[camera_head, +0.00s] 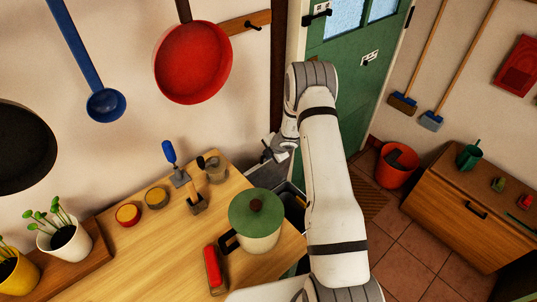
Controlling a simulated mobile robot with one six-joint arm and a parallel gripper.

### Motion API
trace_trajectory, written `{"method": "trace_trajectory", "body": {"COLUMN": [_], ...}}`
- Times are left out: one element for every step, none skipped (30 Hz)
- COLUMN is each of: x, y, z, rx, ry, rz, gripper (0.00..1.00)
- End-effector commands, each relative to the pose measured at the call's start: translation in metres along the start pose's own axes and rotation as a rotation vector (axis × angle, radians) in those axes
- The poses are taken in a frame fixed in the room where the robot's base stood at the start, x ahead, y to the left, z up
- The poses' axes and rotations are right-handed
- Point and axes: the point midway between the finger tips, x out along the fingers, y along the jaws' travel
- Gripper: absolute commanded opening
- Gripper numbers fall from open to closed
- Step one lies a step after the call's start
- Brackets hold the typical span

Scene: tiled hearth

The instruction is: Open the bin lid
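A dark grey bin (292,203) stands on the floor past the right end of the wooden table, partly hidden by my arm and the table. A grey panel (258,174) behind it, near the wall, looks like its lid, seemingly tilted up; how far it is open is not clear. My gripper (276,156) is small in view at the panel's upper part, left of my white arm. I cannot tell whether it touches the panel, or whether its fingers are apart.
A green-lidded pot (256,220) stands on the table (160,245) near the bin, with a red-topped object (213,268) beside it. A red bucket (396,166) and a wooden cabinet (455,220) stand right. A green door (345,60) is behind my arm. Tiled floor shows between.

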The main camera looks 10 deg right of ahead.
Motion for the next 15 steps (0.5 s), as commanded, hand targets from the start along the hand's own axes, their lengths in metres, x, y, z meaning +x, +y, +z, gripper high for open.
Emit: {"method": "trace_trajectory", "body": {"x": [-0.0028, -0.0025, -0.0021, -0.0019, -0.0017, -0.0014, -0.0013, -0.0012, -0.0011, -0.0010, -0.0009, -0.0008, -0.0007, -0.0006, -0.0002], "y": [0.0051, 0.0056, 0.0061, 0.0065, 0.0068, 0.0071, 0.0073, 0.0075, 0.0078, 0.0080, 0.0082, 0.0084, 0.0086, 0.0086, 0.0084], "z": [0.0060, 0.0055, 0.0049, 0.0045, 0.0040, 0.0034, 0.0030, 0.0026, 0.0021, 0.0018, 0.0015, 0.0011, 0.0008, 0.0005, -0.0004], "rx": [0.003, 0.003, 0.001, 0.001, 0.000, -0.001, -0.002, -0.002, -0.003, -0.004, -0.004, -0.005, -0.005, -0.006, -0.007], "ry": [-0.013, -0.012, -0.012, -0.012, -0.011, -0.011, -0.011, -0.010, -0.010, -0.009, -0.009, -0.009, -0.009, -0.008, -0.007], "rz": [0.006, 0.006, 0.006, 0.006, 0.007, 0.007, 0.007, 0.007, 0.007, 0.007, 0.007, 0.007, 0.007, 0.007, 0.006], "gripper": [0.00, 0.00, 0.00, 0.00, 0.00, 0.00, 0.00, 0.00, 0.00, 0.00, 0.00, 0.00, 0.14, 0.16, 0.20]}}
